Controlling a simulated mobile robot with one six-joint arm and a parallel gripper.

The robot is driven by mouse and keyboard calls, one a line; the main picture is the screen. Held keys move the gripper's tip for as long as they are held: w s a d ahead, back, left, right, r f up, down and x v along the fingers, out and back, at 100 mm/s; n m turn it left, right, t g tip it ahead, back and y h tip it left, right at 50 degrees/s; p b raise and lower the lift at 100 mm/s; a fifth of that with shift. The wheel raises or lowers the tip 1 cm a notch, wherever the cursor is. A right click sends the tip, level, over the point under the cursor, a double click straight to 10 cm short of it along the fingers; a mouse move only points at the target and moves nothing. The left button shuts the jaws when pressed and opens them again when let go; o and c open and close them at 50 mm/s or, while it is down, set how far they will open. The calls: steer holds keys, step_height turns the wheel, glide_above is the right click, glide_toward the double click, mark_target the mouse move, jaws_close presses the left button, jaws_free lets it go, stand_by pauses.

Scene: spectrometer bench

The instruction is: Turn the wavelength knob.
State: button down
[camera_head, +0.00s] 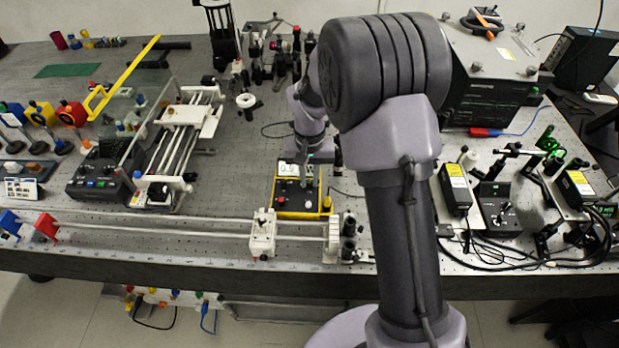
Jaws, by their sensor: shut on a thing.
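My gripper (308,172) is at the middle of the bench, small in this view, with its jaws pointing down over a yellow-edged black instrument (299,204). The jaws are shut on what appears to be the wavelength knob, at the right of the instrument's lit display (289,170). The knob itself is hidden by the jaws, so its turn angle cannot be read. A small red button or knob (282,198) shows on the instrument's front panel.
A rail with a white carriage (263,235) runs along the front edge. A dark control box (104,178) and a white rod stage (187,115) stand at left.

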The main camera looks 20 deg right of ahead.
mark_target(310, 182)
steer(key=shift+m, duration=0.5)
steer(key=c, duration=1.3)
jaws_free()
steer(key=shift+c, duration=0.2)
step_height(310, 182, up, 17)
steer(key=p, duration=0.5)
steer(key=shift+r, duration=0.2)
